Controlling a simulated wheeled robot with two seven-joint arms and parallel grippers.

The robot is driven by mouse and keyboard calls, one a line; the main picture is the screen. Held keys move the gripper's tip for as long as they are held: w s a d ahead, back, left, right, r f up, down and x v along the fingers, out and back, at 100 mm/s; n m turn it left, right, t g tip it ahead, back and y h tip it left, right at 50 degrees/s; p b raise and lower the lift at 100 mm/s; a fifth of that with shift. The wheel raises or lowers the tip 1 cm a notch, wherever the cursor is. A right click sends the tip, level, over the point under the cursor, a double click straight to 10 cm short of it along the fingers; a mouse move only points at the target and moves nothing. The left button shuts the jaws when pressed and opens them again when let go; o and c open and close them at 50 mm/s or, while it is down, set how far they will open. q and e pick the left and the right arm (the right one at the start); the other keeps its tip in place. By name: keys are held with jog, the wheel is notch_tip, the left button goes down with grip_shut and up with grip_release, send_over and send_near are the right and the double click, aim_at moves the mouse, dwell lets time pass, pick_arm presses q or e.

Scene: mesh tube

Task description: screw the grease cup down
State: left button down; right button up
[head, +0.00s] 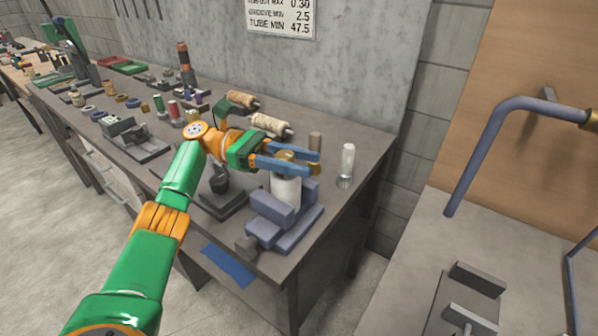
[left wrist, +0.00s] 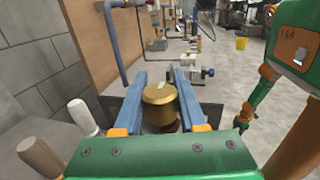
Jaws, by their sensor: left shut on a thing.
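The brass grease cup (head: 287,156) sits on top of a pale upright cylinder (head: 286,190) held in a blue-grey block fixture (head: 268,232) at the bench's near right corner. My left gripper (head: 316,157) comes in from the left and is shut on the cup, with a blue finger along each side. In the left wrist view the cup (left wrist: 160,106) shows round and domed between the two fingers (left wrist: 160,76). The cup's lower edge and its thread are hidden. My other arm (left wrist: 261,100) shows small in the left wrist view; its gripper is too unclear to judge.
Twine spools (head: 270,124) lie behind my gripper. A bent blue pipe (head: 482,145) stands farther right.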

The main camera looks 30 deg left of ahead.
pick_arm(q)
jog(key=shift+s+d+f+m+g+b, duration=0.1)
jog(key=shift+s+f+m+g+b, duration=0.1)
jog(key=shift+m+g+b, duration=0.45)
jog(key=c, duration=0.7)
grip_release()
jog(key=shift+o, duration=1.2)
jog(key=shift+w, duration=0.2)
jog(key=shift+r, duration=0.1)
